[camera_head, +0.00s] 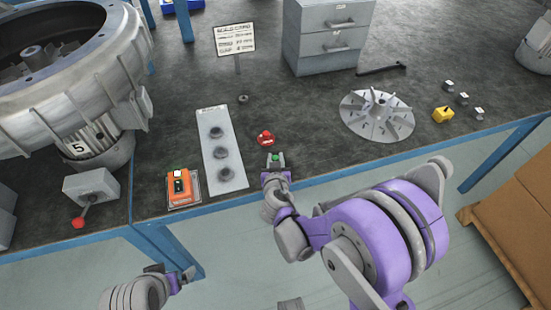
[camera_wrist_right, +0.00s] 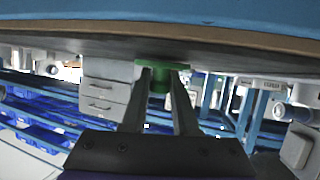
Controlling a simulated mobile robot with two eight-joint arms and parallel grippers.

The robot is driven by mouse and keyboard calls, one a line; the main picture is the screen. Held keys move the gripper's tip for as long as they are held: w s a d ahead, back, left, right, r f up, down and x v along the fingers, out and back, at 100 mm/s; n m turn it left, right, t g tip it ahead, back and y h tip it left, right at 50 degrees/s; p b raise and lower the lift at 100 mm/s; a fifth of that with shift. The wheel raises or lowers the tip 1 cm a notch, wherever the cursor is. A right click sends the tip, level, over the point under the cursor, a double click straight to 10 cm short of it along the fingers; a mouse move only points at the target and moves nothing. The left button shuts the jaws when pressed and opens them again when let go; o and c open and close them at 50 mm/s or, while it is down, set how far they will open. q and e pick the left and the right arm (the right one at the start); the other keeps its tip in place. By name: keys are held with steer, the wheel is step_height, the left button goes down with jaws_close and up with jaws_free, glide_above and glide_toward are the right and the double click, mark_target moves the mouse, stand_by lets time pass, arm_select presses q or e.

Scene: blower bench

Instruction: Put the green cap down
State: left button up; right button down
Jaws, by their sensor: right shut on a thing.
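My right gripper (camera_head: 275,160) is shut on the green cap (camera_head: 275,157) at the front edge of the bench, in the middle of the head view. In the right wrist view the green cap (camera_wrist_right: 158,76) sits between the two fingertips, its wide rim against or close to the dark surface; I cannot tell whether they touch. A red cap (camera_head: 265,138) lies on the bench just behind the gripper. My left gripper (camera_head: 175,274) is low at the left, off the bench front; its finger gap is unclear.
A light plate with several grey round posts (camera_head: 235,183) lies left of the gripper. Further left are an orange box (camera_head: 179,186) and the blower housing (camera_head: 90,75). A bladed impeller (camera_head: 377,115) and a yellow block (camera_head: 442,115) lie right. Bench between plate and impeller is mostly clear.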

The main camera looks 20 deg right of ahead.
steer(key=shift+f, duration=0.2)
steer(key=c, duration=0.7)
jaws_free()
steer(key=shift+r, duration=0.1)
